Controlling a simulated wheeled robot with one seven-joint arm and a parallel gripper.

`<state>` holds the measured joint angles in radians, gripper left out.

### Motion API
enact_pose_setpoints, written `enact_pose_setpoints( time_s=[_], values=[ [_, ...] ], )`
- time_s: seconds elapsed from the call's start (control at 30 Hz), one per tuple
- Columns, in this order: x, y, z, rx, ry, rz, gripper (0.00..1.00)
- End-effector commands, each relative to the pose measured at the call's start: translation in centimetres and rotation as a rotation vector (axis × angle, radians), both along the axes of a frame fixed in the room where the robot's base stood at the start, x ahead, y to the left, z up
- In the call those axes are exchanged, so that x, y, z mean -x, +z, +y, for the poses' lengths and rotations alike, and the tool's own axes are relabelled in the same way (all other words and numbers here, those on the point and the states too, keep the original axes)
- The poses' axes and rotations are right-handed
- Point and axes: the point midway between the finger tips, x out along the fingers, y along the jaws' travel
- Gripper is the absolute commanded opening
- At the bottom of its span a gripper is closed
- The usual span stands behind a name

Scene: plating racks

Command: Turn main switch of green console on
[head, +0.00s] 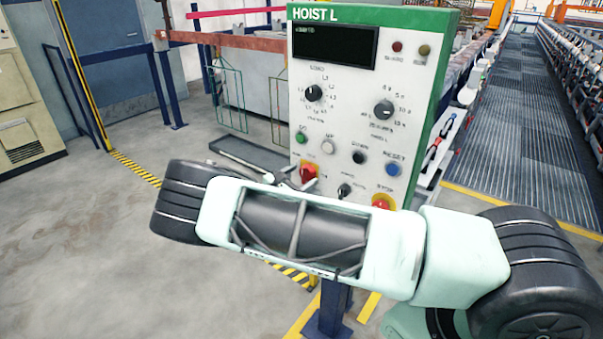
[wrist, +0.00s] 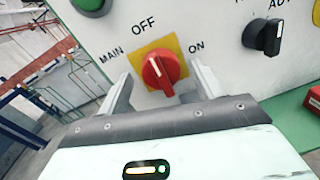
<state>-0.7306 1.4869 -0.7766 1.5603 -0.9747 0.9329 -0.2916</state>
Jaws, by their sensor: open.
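The green console (head: 446,60) is a white-faced, green-edged panel labelled HOIST L, standing in front of me. Its main switch (wrist: 163,72) is a red rotary knob on a yellow plate, marked MAIN, OFF and ON. It also shows in the head view (head: 309,172), at the panel's lower left, partly hidden by my arm. The knob's white mark points up towards OFF. My gripper (wrist: 160,85) is open, with one finger to the left and one to the right of the knob. I cannot tell whether either finger touches it.
A black selector knob (wrist: 263,36) sits right of the main switch. A green button (head: 301,138), a blue button (head: 393,169) and a red stop button (head: 383,201) are on the same panel. A blue post (head: 330,308) stands below. Open floor lies left.

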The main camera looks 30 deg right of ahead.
Motion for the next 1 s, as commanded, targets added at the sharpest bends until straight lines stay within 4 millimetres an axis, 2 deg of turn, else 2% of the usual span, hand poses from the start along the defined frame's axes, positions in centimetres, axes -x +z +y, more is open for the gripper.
enact_pose_setpoints(
  time_s=[0.13,0.37,0.4,0.5,0.57,1.0],
  values=[
    [-0.17,0.02,-0.69,0.000,-0.001,-0.001,0.67],
    [-0.19,-0.03,-0.72,0.000,0.000,-0.001,0.67],
    [-0.19,-0.03,-0.71,0.000,0.000,-0.001,0.64],
    [-0.19,-0.03,-0.70,0.000,0.000,-0.001,0.36],
    [-0.18,-0.03,-0.70,0.000,0.000,-0.001,0.23],
    [-0.15,-0.20,-0.63,-0.026,0.000,-0.069,0.23]
  ],
)
